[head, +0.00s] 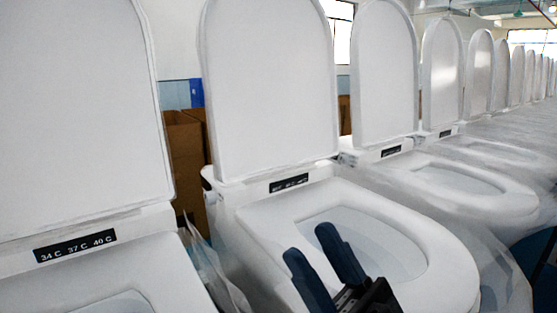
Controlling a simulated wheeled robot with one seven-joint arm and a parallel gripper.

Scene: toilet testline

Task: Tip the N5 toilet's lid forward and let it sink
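A row of white toilets runs from the left into the far right, all with raised lids. I see no N5 mark, so I cannot tell for sure which is N5. The toilet nearest my gripper has an upright lid (268,85), a dark label strip (289,183) at its hinge, and a white seat (440,250) around an open bowl. My gripper (309,243) has dark fingers, apart with nothing between them. It shows in front of this bowl, low and well away from the lid. Its lower part is cut off by the frame edge.
A toilet at left has a raised lid (75,110) and a strip reading 34 C, 37 C, 40 C (75,246). Another raised lid (384,75) stands to the right. Clear plastic wrap (215,275) hangs between toilets. Brown cartons (186,160) stand behind.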

